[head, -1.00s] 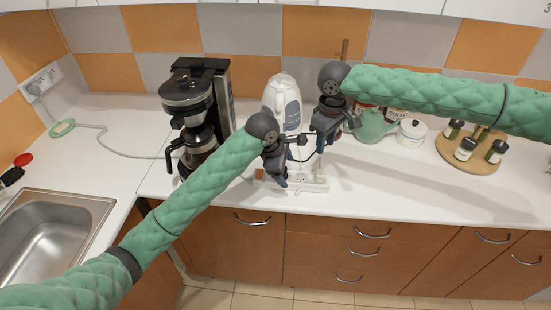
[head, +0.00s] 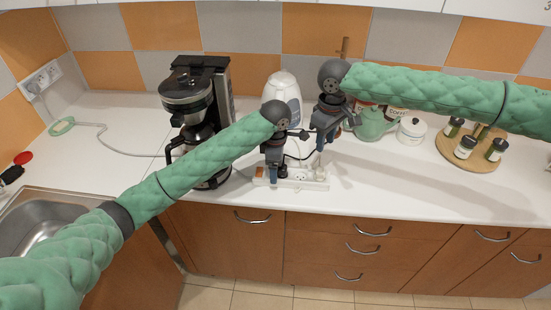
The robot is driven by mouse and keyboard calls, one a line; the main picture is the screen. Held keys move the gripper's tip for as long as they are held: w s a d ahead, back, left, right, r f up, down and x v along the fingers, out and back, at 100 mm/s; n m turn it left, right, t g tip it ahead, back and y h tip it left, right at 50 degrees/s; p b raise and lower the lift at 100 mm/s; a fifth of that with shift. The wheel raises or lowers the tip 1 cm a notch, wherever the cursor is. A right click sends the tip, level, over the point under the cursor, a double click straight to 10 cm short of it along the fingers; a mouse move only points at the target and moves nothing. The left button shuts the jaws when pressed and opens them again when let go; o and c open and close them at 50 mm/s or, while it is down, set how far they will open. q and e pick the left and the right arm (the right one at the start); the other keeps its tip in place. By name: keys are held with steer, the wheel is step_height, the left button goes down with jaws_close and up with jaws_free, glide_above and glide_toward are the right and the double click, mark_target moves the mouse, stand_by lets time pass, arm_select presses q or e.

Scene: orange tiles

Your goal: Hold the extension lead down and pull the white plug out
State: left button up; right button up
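The white extension lead (head: 300,183) lies on the counter near its front edge, with an orange switch at its left end and sockets along its top. My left gripper (head: 275,176) points down at the lead's left part, by the switch. Its fingers hide some of the lead, and whether they touch it is unclear. My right gripper (head: 321,147) points down over the lead's right end. The white plug is largely hidden at its fingertips, so its grip on the plug cannot be made out. A dark cord runs between the two grippers.
A white kettle (head: 284,95) stands just behind the grippers, and a black coffee maker (head: 197,100) stands to the left. A green teapot (head: 373,125), a white pot (head: 412,130) and a round wooden board (head: 470,158) with jars are to the right. The front right counter is clear.

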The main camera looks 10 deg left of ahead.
arm_select(q)
steer(key=shift+f, duration=2)
steer(key=c, duration=1.3)
